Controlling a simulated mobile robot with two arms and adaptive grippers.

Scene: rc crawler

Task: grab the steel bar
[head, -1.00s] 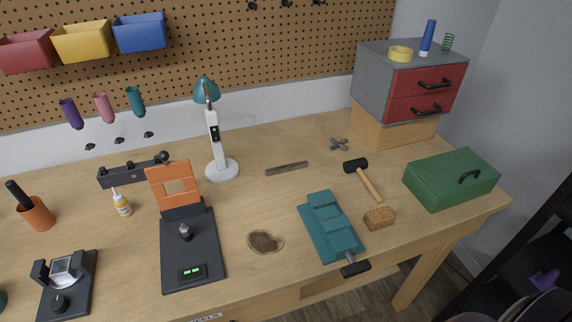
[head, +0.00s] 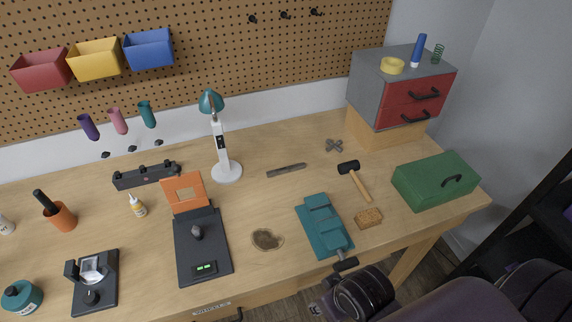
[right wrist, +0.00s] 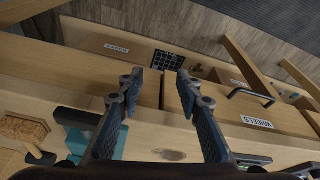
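The steel bar (head: 286,170) is a thin, dark grey strip lying flat on the wooden workbench in the head view, right of the white desk lamp and left of the mallet. Nothing touches it. My right arm comes in at the lower right of the head view, in front of the bench and well away from the bar. In the right wrist view my right gripper (right wrist: 158,86) is open and empty, its two fingers apart over the bench's front edge and drawers. The bar does not show in that view. My left gripper is in neither current view.
Near the bar are the lamp (head: 226,172), a black-headed mallet (head: 356,181) and a metal cross-shaped piece (head: 334,145). A teal vise (head: 325,228), brown block (head: 369,218) and green toolbox (head: 435,181) stand toward the right. Bare wood surrounds the bar.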

